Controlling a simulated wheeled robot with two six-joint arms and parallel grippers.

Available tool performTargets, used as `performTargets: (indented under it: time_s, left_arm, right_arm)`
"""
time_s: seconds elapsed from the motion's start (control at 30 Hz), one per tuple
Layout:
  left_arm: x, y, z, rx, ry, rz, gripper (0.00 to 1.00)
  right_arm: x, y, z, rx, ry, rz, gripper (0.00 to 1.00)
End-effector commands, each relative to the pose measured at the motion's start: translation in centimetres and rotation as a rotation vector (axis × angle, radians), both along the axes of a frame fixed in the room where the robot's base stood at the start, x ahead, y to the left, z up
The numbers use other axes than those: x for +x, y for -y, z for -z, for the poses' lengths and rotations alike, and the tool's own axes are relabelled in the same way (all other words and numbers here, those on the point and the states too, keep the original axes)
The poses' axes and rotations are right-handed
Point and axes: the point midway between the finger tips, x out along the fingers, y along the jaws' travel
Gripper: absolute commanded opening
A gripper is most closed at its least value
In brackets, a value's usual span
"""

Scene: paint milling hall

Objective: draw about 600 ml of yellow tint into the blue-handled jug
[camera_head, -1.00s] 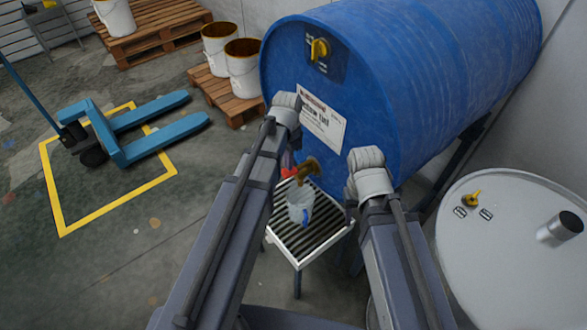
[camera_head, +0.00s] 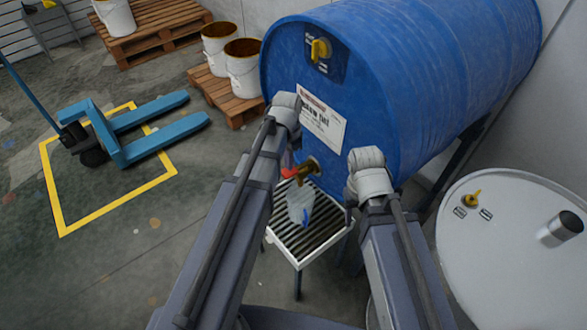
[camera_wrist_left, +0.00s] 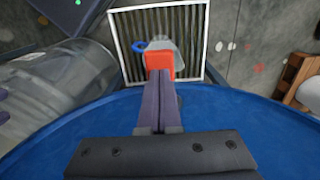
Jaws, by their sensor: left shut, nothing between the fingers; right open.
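The clear jug with the blue handle (camera_head: 299,208) stands on the slatted grate (camera_head: 322,240) below the brass tap (camera_head: 305,172) of the blue drum (camera_head: 380,80). Its blue handle (camera_wrist_left: 138,46) shows in the left wrist view. No yellow liquid is visible, and the jug's level cannot be read. My left gripper (camera_head: 287,158) is shut and empty, partly hidden by its arm. In the left wrist view its fingers (camera_wrist_left: 158,80) end at the red tap lever (camera_wrist_left: 160,62), apparently against it. My right gripper (camera_head: 350,208) is open, beside the drum front and right of the jug.
A white-topped drum (camera_head: 500,260) stands at the right. Wooden pallets (camera_head: 222,93) with white buckets (camera_head: 243,65) are behind left. A blue pallet jack (camera_head: 125,135) stands on a yellow-marked floor area. The floor at front left is clear.

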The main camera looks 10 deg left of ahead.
Motion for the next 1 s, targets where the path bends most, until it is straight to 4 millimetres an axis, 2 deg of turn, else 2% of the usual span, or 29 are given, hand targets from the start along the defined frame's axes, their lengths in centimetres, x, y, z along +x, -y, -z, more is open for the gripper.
performTargets:
  time_s: [0.37, 1.0]
  left_arm:
    - [0.0, 0.0, 0.1, 0.0, 0.0, 0.0, 0.0]
    - [0.0, 0.0, 3.1, 0.0, 0.0, 0.0, 0.0]
  right_arm:
    - [0.0, 0.0, 0.2, 0.0, 0.0, 0.0, 0.5]
    - [0.0, 0.0, 3.1, 0.0, 0.0, 0.0, 0.5]
